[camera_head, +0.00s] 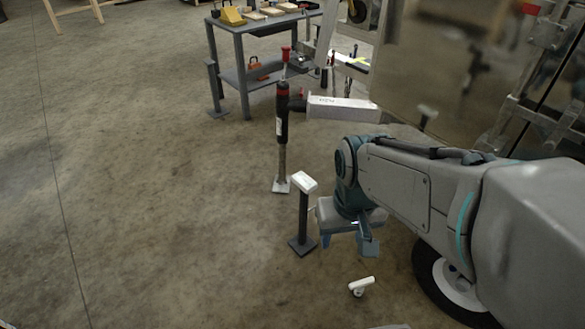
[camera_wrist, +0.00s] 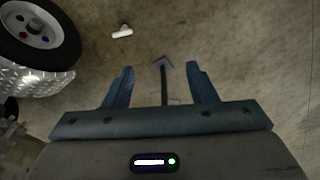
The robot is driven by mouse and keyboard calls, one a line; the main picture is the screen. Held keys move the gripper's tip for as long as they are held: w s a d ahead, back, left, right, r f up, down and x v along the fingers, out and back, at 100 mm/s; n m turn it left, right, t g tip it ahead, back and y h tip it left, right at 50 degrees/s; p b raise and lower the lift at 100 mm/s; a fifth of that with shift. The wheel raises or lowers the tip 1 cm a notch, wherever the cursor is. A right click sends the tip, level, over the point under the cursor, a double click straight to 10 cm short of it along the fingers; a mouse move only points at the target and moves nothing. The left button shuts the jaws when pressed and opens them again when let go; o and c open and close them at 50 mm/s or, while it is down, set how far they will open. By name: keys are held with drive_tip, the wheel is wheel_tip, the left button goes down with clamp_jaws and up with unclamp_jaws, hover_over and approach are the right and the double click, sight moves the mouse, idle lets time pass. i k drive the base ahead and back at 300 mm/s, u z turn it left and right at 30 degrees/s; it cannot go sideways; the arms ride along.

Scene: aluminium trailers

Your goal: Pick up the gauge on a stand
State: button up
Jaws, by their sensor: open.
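The gauge on a stand (camera_head: 303,211) stands upright on the floor, with a pale head on a dark post and a flat square base. My gripper (camera_head: 347,244) is to the right of the post in the head view, pointing down, with its fingers apart. In the wrist view the dark post (camera_wrist: 164,88) shows between the two open fingers (camera_wrist: 160,71), with its base beyond the tips. The gauge head is not clear there. I cannot tell whether the post is truly between the fingers in depth. Nothing is seen held.
A small white part (camera_head: 361,286) lies on the floor nearby. A trailer jack (camera_head: 282,135) stands behind the gauge. A wheel (camera_wrist: 38,30) with a tread-plate fender (camera_wrist: 35,82) is at the left in the wrist view. A workbench (camera_head: 240,75) is at the back. The left floor is clear.

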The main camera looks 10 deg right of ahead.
sight(302, 244)
drive_tip(key=k, duration=1.2)
drive_tip(key=u, duration=0.6)
drive_tip(key=i, duration=0.55)
drive_tip(key=u, duration=0.55)
drive_tip(key=i, duration=1.3)
drive_tip(key=z, duration=1.05)
drive_tip(key=i, duration=0.9)
drive_tip(key=z, duration=0.9)
